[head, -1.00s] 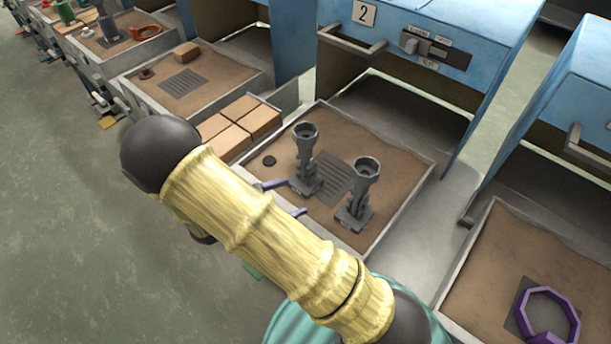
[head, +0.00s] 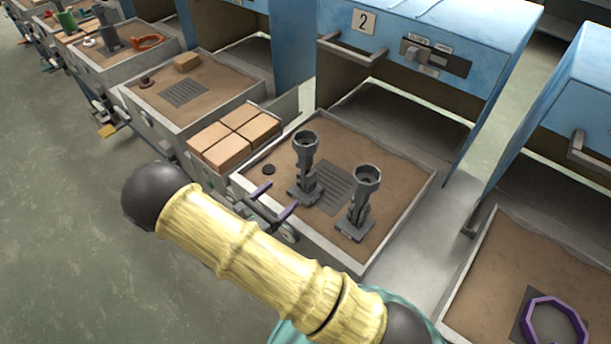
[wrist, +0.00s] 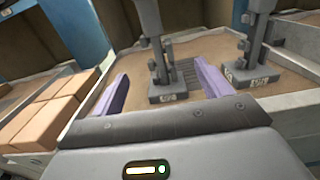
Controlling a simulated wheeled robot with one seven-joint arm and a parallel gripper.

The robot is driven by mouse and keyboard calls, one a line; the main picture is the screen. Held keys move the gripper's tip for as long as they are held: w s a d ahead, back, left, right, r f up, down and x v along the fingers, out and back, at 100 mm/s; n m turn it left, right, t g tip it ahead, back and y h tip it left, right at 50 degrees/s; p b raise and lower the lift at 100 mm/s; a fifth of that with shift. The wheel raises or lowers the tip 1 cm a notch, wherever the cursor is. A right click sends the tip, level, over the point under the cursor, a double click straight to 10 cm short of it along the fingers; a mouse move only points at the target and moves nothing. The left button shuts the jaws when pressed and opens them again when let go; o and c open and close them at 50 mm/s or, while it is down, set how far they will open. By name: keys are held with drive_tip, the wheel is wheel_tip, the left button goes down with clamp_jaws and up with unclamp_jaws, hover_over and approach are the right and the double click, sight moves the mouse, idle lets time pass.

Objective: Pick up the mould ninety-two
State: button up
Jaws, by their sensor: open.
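Two similar grey upright moulds, each with a cup-like top and a square foot, stand on the sand tray (head: 405,185) in front of oven 2. The left mould (head: 305,165) also shows in the wrist view (wrist: 168,93), and so does the right mould (wrist: 250,82) (head: 358,205). Each foot has a small label, too small to read surely, so I cannot tell which is ninety-two. My gripper (head: 275,199) is open and empty at the tray's near left edge. In the wrist view, the left mould's foot shows between the purple fingers (wrist: 160,78), beyond them. Mould tops are cut off there.
Tan bricks (head: 233,137) sit stacked at the tray's left. A small dark disc (head: 268,169) and a dark grate (head: 340,185) lie on the sand. The blue oven (head: 440,50) stands behind. A purple ring (head: 553,318) lies on the right-hand tray.

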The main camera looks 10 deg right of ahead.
sight(300, 175)
drive_tip(key=x, duration=0.6)
drive_tip(key=shift+p, duration=0.3)
drive_tip(key=shift+w+d, duration=0.3)
drive_tip(key=shift+d, duration=0.05)
drive_tip(key=shift+p+x, duration=0.45)
drive_tip(key=shift+x, duration=2.15)
drive_tip(key=shift+w+a, duration=0.15)
drive_tip(key=c, duration=1.4)
